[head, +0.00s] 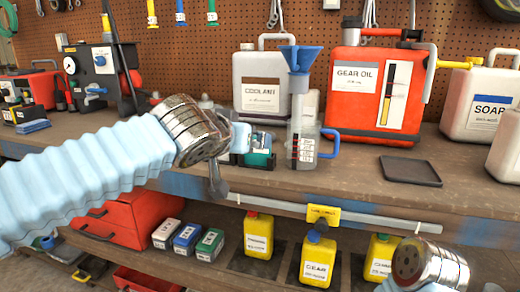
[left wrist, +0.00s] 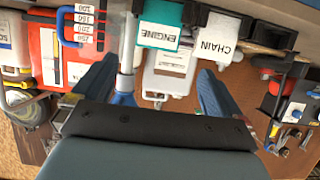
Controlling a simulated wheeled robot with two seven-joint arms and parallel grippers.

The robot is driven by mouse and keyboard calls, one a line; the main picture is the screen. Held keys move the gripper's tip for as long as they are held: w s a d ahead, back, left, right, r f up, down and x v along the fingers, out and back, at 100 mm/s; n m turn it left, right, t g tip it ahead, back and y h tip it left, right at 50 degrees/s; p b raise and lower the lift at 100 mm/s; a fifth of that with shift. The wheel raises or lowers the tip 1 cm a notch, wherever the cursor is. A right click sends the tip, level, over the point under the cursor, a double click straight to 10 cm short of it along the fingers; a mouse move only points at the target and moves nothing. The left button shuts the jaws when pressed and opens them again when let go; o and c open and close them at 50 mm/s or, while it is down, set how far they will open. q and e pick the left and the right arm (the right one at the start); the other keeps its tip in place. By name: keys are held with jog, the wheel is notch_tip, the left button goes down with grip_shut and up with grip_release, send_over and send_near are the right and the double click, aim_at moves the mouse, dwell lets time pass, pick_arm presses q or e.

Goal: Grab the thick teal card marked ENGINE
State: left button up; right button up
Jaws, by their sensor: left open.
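The teal card marked ENGINE (left wrist: 160,27) shows at the top middle of the left wrist view, its lettering upside down. My left gripper (left wrist: 157,70) is open, with its two blue fingers spread apart and nothing between them that I can see it holding. The card lies beyond the fingertips, between their lines. In the head view a teal patch (head: 259,159) shows on the bench just past my left wrist, partly hidden, and its lettering cannot be read. My right wrist shows at the lower right of the head view, but its gripper fingers do not.
A white card marked CHAIN (left wrist: 219,36) is right beside the teal one. A measuring jug with a blue funnel (head: 303,120) stands close on the right. The coolant jug (head: 263,88) and red gear oil can (head: 375,85) stand behind. A dark tray (head: 410,170) lies on the bench.

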aim_at(257, 151)
pick_arm(q)
jog(key=x, duration=0.3)
jog(key=p+x, duration=0.1)
jog(key=x, duration=0.4)
jog(key=shift+w+d+f, duration=0.1)
jog(key=shift+d+f, duration=0.2)
jog(key=shift+f, duration=0.1)
jog(key=shift+c, duration=0.5)
jog(key=c, duration=1)
